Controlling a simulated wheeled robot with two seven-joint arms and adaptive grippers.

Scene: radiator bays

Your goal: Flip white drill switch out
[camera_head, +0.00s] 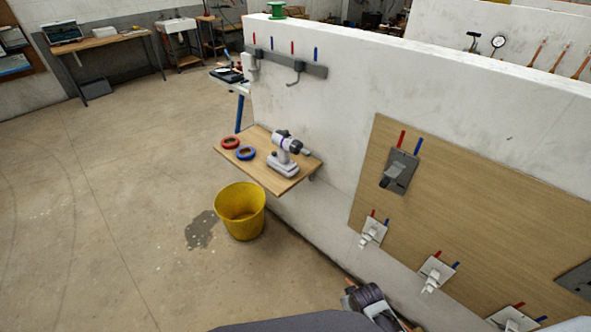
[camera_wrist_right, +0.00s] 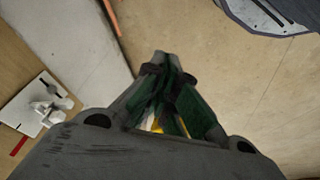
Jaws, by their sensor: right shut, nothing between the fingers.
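Several white switches with plates and levers are on the wooden wall panel (camera_head: 470,205) in the head view: an upper left one (camera_head: 372,232), a middle one (camera_head: 435,272) and a lower one (camera_head: 512,320) at the bottom edge. Red and blue marks sit above each. I cannot tell which belongs to the drill. A white and grey drill (camera_head: 285,155) stands on a wooden shelf. My right gripper (camera_wrist_right: 168,75) is shut and empty in the wrist view. A white switch (camera_wrist_right: 42,105) lies left of it, apart from the fingers. My left gripper is not in view.
A grey switch (camera_head: 398,170) is higher on the panel. The shelf (camera_head: 265,178) juts from the white wall (camera_head: 350,90), holding red tape (camera_head: 231,142) and blue tape (camera_head: 246,153). A yellow bucket (camera_head: 240,212) stands below. The floor to the left is mostly clear.

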